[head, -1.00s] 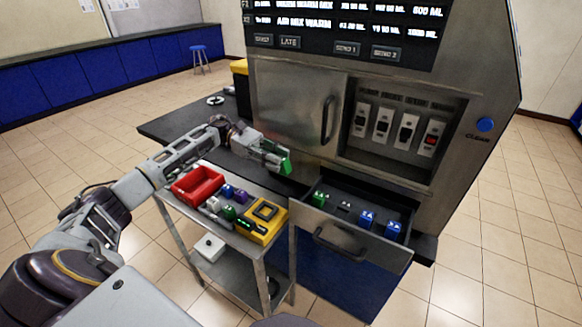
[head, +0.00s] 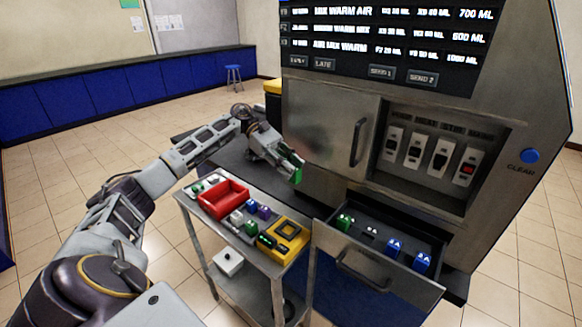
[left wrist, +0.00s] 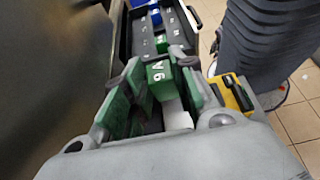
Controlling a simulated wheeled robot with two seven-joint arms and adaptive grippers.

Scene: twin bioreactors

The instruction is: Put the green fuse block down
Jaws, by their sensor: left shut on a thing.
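My left gripper (head: 291,170) points down and to the right in the head view, above the gap between the cart and the open drawer (head: 330,222). It is shut on a green fuse block (left wrist: 160,76) with a white lower part and pale lettering, held between two greenish fingers in the left wrist view. In the head view the held block is hard to tell from the fingertips. Another green block (head: 345,221) sits at the left end of the drawer, with blue blocks (head: 394,246) to its right. My right gripper is not in view.
A metal cart (head: 222,246) carries a red tray (head: 223,199), a yellow device (head: 291,234) and several small blocks, among them a green one (head: 250,227). The steel machine (head: 325,125) with its door handle (head: 358,142) stands right behind the gripper.

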